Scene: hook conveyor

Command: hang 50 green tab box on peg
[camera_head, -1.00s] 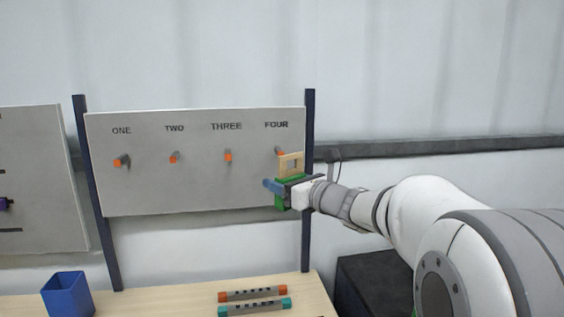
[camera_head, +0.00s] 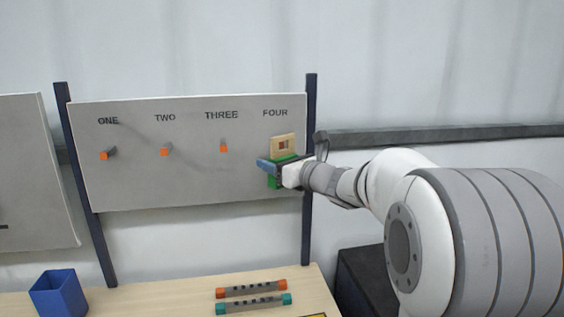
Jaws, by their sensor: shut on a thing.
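My gripper (camera_head: 278,167) is at the right side of the grey peg board (camera_head: 190,185), below the word FOUR. It is shut on the green tab box (camera_head: 275,182), whose green body shows above and below the blue fingers. A tan tab with a square window (camera_head: 291,149) stands up from the box. The peg under FOUR lies behind the tab, and something dark orange shows through the window. I cannot tell whether the peg passes through it. The pegs under ONE (camera_head: 106,154), TWO (camera_head: 166,150) and THREE (camera_head: 223,146) are bare with orange tips.
A blue open bin (camera_head: 60,295) stands at the left of the wooden table (camera_head: 180,296). Two grey bars, one with orange ends (camera_head: 251,289) and one with teal ends (camera_head: 253,304), lie on it. A dark post (camera_head: 308,220) stands close to my gripper's right.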

